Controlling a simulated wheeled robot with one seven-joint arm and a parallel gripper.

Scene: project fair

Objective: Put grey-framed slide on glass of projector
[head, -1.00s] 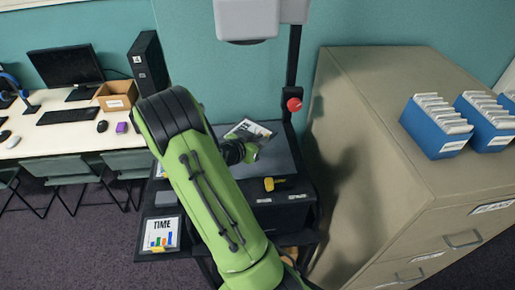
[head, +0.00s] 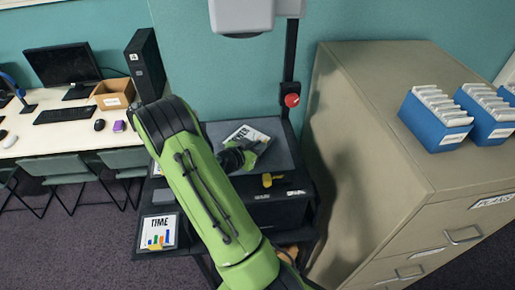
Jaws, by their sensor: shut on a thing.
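The overhead projector has a flat grey glass (head: 282,148) on a black body (head: 285,212), below a pale projector head (head: 240,15). A printed slide (head: 246,134) with dark lettering is over the back left part of the glass. My gripper (head: 254,154) is shut on its near edge. The slide looks nearly flat; whether it touches the glass, I cannot tell. Its frame colour is hard to make out. My arm hides the left part of the projector.
A black post with a red knob (head: 291,100) rises behind the glass. A yellow part (head: 267,180) is at the glass's front edge. A tall filing cabinet (head: 385,120) with blue slide boxes (head: 435,120) stands close on the right. A desk (head: 60,135) is at left.

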